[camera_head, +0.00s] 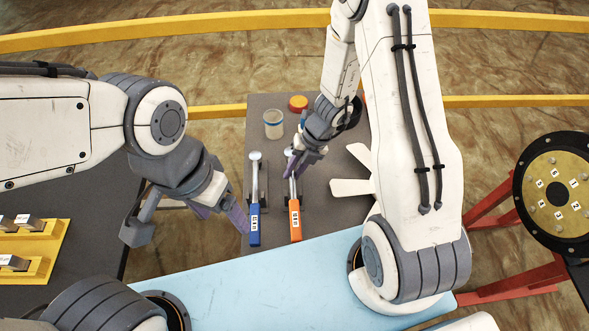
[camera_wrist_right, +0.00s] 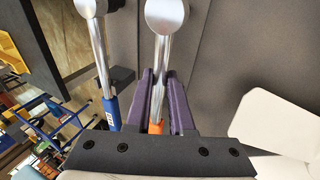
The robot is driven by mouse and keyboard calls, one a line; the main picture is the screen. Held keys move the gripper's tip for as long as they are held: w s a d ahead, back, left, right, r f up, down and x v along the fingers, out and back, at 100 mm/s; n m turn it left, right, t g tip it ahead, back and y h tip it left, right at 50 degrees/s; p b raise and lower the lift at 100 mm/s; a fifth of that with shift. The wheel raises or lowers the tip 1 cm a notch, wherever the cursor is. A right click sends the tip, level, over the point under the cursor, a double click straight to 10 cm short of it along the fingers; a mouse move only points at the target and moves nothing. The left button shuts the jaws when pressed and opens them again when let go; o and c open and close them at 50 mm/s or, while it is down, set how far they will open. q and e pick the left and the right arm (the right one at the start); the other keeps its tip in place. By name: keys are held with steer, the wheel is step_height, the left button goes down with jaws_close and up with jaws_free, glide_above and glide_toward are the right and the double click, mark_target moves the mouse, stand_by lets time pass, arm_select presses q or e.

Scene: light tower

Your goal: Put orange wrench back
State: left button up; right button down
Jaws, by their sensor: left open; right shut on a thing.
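The orange wrench (camera_head: 295,219) lies on the grey table with its orange handle toward me and its metal shaft pointing away. It stands to the right of the blue wrench (camera_head: 254,222). My right gripper (camera_head: 297,166) is shut on the orange wrench's shaft. In the right wrist view the purple fingers of the right gripper (camera_wrist_right: 158,110) flank the metal shaft of the orange wrench (camera_wrist_right: 161,60), and a bit of orange handle shows between them. The blue wrench (camera_wrist_right: 108,85) is beside it, apart. My left gripper (camera_head: 222,216) is open and empty, left of the blue wrench.
The grey table (camera_head: 330,205) also holds a clear cup (camera_head: 273,124) and an orange-topped container (camera_head: 298,103). A white fan-shaped part (camera_head: 352,186) lies to the right. A yellow tray (camera_head: 36,253) is at far left. A round numbered disc (camera_head: 556,190) stands at right.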

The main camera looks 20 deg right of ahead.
steer(key=shift+f, duration=0.4)
steer(key=c, duration=0.7)
jaws_free()
steer(key=p+v, duration=0.2)
steer(key=v, duration=0.8)
steer(key=shift+d+r+p, duration=0.15)
steer(key=shift+r+p, duration=0.1)
steer(key=shift+p, duration=0.05)
